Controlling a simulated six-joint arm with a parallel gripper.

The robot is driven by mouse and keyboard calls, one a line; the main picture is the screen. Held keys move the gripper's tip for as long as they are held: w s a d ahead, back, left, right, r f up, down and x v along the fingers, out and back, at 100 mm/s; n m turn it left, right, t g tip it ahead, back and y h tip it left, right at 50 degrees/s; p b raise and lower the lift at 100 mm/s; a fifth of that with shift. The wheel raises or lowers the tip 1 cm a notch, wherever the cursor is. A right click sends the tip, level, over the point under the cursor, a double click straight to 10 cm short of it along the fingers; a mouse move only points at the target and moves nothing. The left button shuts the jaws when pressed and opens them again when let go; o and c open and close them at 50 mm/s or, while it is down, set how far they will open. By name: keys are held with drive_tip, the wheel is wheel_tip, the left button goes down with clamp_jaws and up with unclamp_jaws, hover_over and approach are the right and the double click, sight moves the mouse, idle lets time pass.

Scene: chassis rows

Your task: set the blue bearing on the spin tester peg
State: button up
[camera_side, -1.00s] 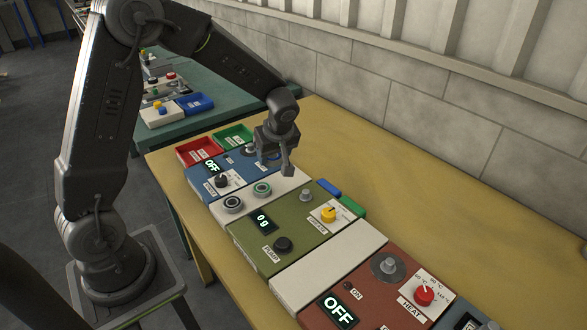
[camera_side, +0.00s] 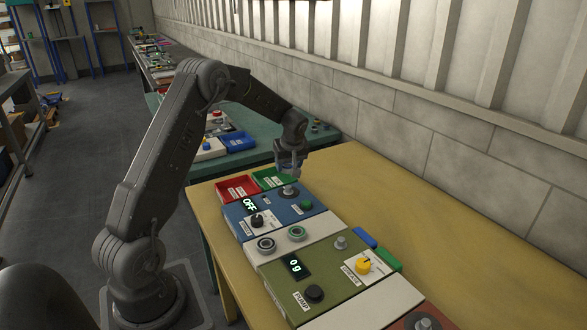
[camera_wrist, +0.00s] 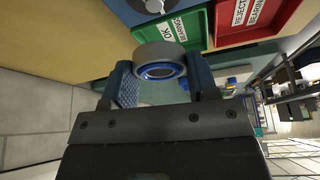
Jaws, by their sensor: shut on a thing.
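My gripper (camera_side: 290,172) is shut on the blue bearing. In the wrist view, the blue bearing (camera_wrist: 160,68), a grey ring with a blue inner ring, sits between the two fingers (camera_wrist: 160,85). In the side view the bearing is mostly hidden by the fingers. The spin tester is the blue chassis (camera_side: 318,207) with an OFF display. Its grey peg (camera_side: 290,191) stands near the far end, just below my gripper in the picture. The peg also seems to show at the top edge of the wrist view (camera_wrist: 152,5). A gap shows between fingers and peg.
A red reject tray (camera_side: 236,190) and a green OK tray (camera_side: 272,179) adjoin the blue chassis. Two other bearings, one dark (camera_side: 266,244) and one green-ringed (camera_side: 297,233), lie on the white panel. An olive pump chassis (camera_side: 328,270) follows. The yellow tabletop (camera_side: 420,240) at right is clear.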

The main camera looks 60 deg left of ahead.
sight(289, 187)
drive_tip(key=shift+f, duration=3.9)
drive_tip(key=o, duration=1.1)
drive_tip(key=v, duration=1.4)
